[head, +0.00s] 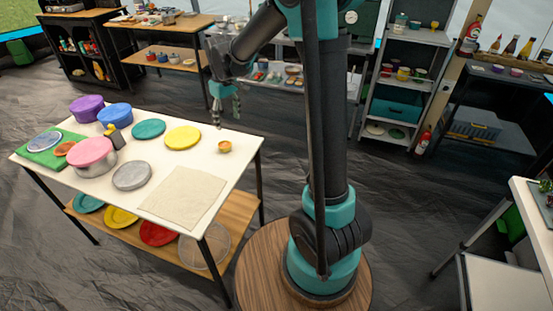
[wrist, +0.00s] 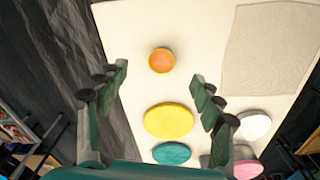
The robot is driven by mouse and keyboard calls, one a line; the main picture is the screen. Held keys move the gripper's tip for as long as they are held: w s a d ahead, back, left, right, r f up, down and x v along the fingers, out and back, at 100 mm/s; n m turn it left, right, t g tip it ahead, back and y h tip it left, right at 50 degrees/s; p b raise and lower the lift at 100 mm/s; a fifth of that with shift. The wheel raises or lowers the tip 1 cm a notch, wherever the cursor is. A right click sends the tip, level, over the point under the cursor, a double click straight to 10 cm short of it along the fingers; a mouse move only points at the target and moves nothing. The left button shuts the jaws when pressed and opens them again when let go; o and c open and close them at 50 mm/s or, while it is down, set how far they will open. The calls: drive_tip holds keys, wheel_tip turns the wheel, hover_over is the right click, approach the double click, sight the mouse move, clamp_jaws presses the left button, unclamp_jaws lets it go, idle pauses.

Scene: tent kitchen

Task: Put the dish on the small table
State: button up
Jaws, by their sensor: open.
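In the wrist view the dish (wrist: 161,60) lies between the lines of my fingers. My gripper (head: 225,115) is open and empty, pointing down above the table's far right side. Its two fingers (wrist: 160,75) are spread apart, with the dish below and not touched. I cannot tell for sure which table is the small one; a round wooden top (head: 257,268) shows beside my arm's base.
A yellow plate (head: 183,137), teal plate (head: 148,129), grey plate (head: 132,176), pink-lidded pot (head: 92,155) and beige cloth (head: 184,197) share the white top. More plates lie on its lower shelf (head: 240,210). Shelving (head: 398,100) stands behind; dark floor lies between.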

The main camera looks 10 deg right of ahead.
drive_tip(key=s+d+f+m+t, duration=0.1)
drive_tip(key=s+d+f+m, duration=0.2)
drive_tip(key=s+d, duration=0.5)
drive_tip(key=s+d+f+m+t, duration=0.2)
drive_tip(key=s+d, duration=0.6)
drive_tip(key=s, duration=0.8)
wheel_tip(320, 180, down, 2)
drive_tip(key=m, duration=0.2)
drive_tip(key=shift+d+m+t, duration=0.3)
drive_tip(key=shift+d, duration=0.05)
